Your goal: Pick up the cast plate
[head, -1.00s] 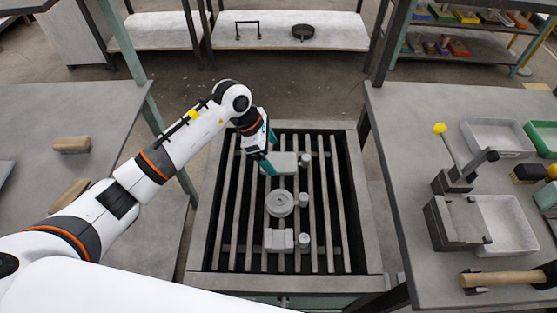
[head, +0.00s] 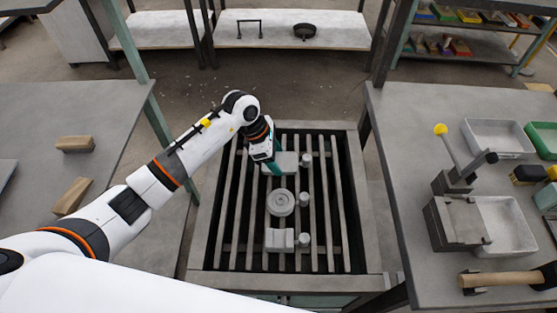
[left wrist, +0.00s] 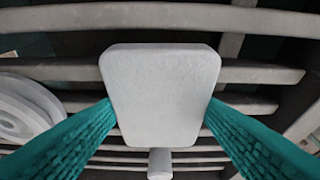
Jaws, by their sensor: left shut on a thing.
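The cast plate (head: 288,160) is a light grey slab with rounded corners at the far part of the slatted grate (head: 232,225). My left gripper (head: 274,167) is at the plate's left end in the head view and partly hides it. In the left wrist view the plate (left wrist: 160,88) fills the middle, with a teal finger (left wrist: 160,122) of this gripper against each side edge. The gripper is shut on the plate. The plate still looks low over the slats; I cannot tell whether it touches them. My right gripper is not in view.
A round stepped casting (head: 280,203) and a block casting (head: 279,239) lie nearer on the grate. Small cylinders (head: 304,199) stand to their right. The right table (head: 400,150) holds a metal mould (head: 458,220), trays and a wooden-handled tool (head: 503,279). The left table (head: 50,120) holds wooden blocks.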

